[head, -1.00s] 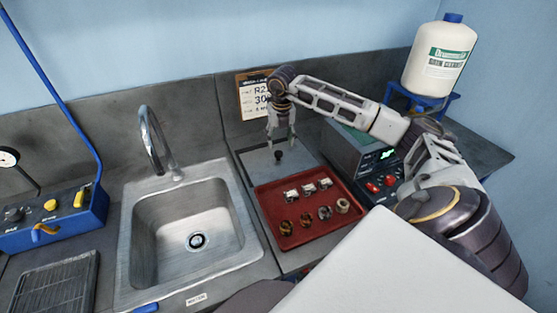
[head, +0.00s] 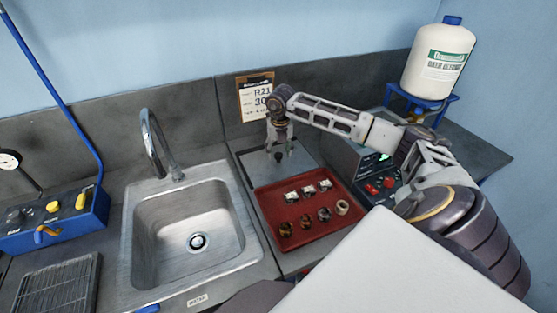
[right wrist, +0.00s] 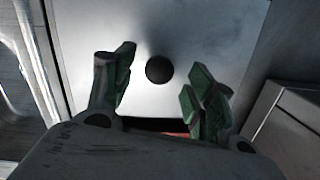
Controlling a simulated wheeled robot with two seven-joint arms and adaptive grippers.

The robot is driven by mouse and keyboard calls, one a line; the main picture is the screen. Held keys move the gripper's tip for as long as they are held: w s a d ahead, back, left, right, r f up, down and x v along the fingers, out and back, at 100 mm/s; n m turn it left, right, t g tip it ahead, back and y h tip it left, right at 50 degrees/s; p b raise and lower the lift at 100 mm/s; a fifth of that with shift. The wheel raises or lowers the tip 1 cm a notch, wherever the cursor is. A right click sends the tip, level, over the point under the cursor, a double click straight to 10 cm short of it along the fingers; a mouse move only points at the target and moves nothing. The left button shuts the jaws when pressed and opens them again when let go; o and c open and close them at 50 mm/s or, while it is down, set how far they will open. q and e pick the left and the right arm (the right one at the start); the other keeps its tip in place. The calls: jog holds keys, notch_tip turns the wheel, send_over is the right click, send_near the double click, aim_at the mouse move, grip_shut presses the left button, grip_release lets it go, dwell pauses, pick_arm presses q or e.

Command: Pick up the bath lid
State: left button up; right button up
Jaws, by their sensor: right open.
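The bath lid (head: 304,157) is a flat grey metal plate with a dark round knob, lying behind the red tray. In the right wrist view the lid (right wrist: 200,40) fills the middle, and its black knob (right wrist: 159,69) sits between the fingers, a little beyond their tips. My right gripper (head: 279,153) is over the lid, pointing down. It also shows in the right wrist view (right wrist: 160,85) with its green-padded fingers open and apart on either side of the knob. In the head view the fingers partly hide the knob. My left gripper is not in view.
A red tray (head: 305,237) with several small parts stands in front of the lid. The sink (head: 165,240) and its faucet (head: 152,140) are to the left. A card (head: 256,97) leans on the wall behind.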

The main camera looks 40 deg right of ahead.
jog(key=shift+w+f, duration=0.2)
jog(key=shift+f, duration=1.25)
jog(key=shift+r, duration=0.1)
grip_shut()
